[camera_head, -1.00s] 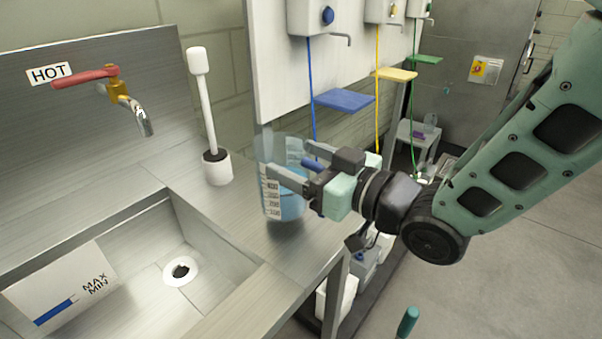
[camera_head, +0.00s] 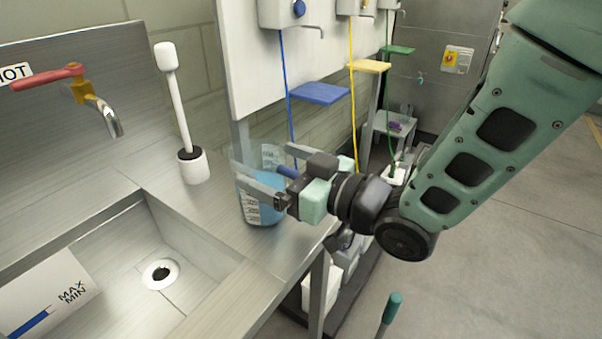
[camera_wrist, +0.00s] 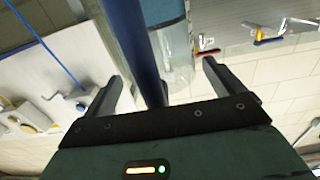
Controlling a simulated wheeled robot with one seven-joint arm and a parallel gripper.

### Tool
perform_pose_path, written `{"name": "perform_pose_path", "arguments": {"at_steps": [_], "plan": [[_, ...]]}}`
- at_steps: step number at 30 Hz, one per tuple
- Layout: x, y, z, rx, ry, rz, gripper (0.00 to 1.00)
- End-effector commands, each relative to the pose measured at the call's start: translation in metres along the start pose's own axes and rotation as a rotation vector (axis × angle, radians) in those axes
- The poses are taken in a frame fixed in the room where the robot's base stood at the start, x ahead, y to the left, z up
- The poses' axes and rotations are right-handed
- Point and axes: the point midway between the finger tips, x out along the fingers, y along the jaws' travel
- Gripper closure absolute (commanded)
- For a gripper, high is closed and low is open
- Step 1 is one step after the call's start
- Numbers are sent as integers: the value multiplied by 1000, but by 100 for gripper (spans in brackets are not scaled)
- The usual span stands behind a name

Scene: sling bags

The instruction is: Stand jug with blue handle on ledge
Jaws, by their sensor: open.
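The clear jug (camera_head: 264,212) with blue liquid and a scale stands upright on the steel counter, near its right edge. Its blue handle (camera_head: 288,172) faces my gripper. My gripper (camera_head: 264,168) is open, with one finger on each side of the jug's handle in the head view. In the wrist view the blue handle (camera_wrist: 130,45) passes between the open fingers (camera_wrist: 163,80), nearer the left one. I cannot tell whether either finger touches it. Three small ledges stick out along the wall behind: blue (camera_head: 320,94), yellow (camera_head: 369,66) and green (camera_head: 397,50).
A sink (camera_head: 190,252) with a drain lies left of the jug. A white brush in its holder (camera_head: 193,166) and a red-handled tap (camera_head: 48,78) stand behind it. Dispensers (camera_head: 284,12) hang above the ledges. Open floor (camera_head: 480,270) lies to the right.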

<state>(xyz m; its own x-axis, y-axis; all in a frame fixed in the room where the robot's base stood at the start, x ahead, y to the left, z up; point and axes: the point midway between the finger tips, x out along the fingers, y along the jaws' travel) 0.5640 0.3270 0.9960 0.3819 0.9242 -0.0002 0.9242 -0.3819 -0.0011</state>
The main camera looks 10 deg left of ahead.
Motion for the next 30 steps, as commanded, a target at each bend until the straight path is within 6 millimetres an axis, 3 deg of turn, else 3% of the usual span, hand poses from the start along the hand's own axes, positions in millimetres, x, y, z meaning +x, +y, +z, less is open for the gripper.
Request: {"name": "perform_pose_path", "arguments": {"at_steps": [5, 14, 30], "plan": [[-25, 1, 0, 1, -2, 3, 6], [-96, 1, 1, 1, 0, 3, 6], [-113, 1, 3, 0, 4, -5, 6]]}}
